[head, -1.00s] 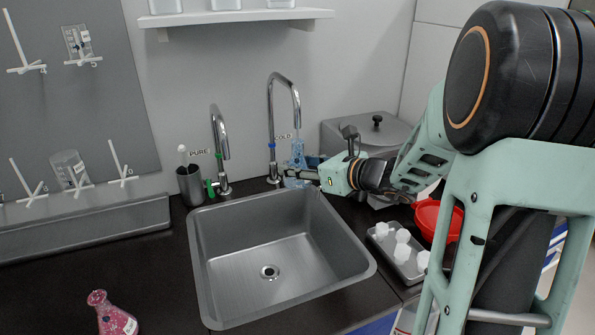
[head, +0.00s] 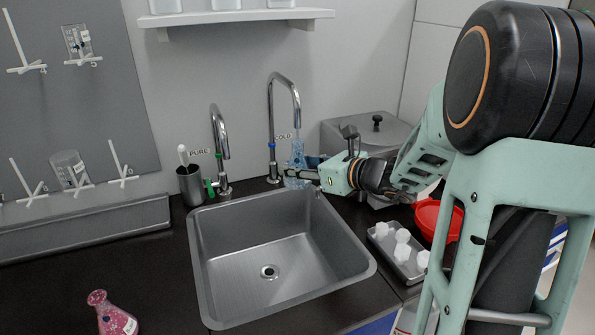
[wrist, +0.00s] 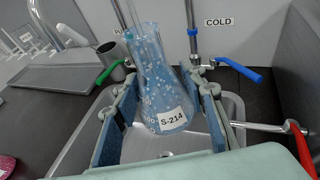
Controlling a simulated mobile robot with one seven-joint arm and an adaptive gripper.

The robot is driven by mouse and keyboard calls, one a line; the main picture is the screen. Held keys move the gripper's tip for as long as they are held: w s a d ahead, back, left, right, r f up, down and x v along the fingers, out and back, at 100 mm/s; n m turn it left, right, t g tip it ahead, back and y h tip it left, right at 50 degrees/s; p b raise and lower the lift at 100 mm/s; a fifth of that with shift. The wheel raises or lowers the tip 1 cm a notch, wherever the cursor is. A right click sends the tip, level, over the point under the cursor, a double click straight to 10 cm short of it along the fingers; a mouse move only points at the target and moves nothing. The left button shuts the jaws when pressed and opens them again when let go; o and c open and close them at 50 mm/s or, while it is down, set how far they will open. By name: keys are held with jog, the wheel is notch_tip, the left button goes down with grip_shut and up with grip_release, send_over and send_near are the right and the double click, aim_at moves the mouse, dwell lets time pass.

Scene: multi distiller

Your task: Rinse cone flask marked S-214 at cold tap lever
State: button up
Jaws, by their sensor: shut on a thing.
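The cone flask marked S-214 (wrist: 160,85) is clear with a bluish, speckled look, and its label reads S-214 in the wrist view. My gripper (head: 303,175) is shut on it, with blue-padded fingers on either side of the flask. In the head view the flask (head: 297,165) is at the back right of the sink, close to the tall cold tap (head: 272,130). The cold tap's blue lever (wrist: 240,70) shows in the wrist view, right of the flask and apart from it. A stream of water cannot be made out clearly.
The steel sink (head: 215,275) is empty. The PURE tap (head: 220,135) with a green lever stands to the left, beside a dark brush cup (head: 190,185). A pink flask (head: 113,318) stands front left. A tray of white pieces (head: 405,268) and a red bowl (head: 437,218) lie right.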

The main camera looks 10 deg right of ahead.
dwell(0.4)
jog(key=s+d, duration=0.1)
jog(key=s, duration=0.6)
jog(key=shift+d, duration=0.2)
jog(key=shift+w+a, duration=0.1)
jog(key=shift+a, duration=0.05)
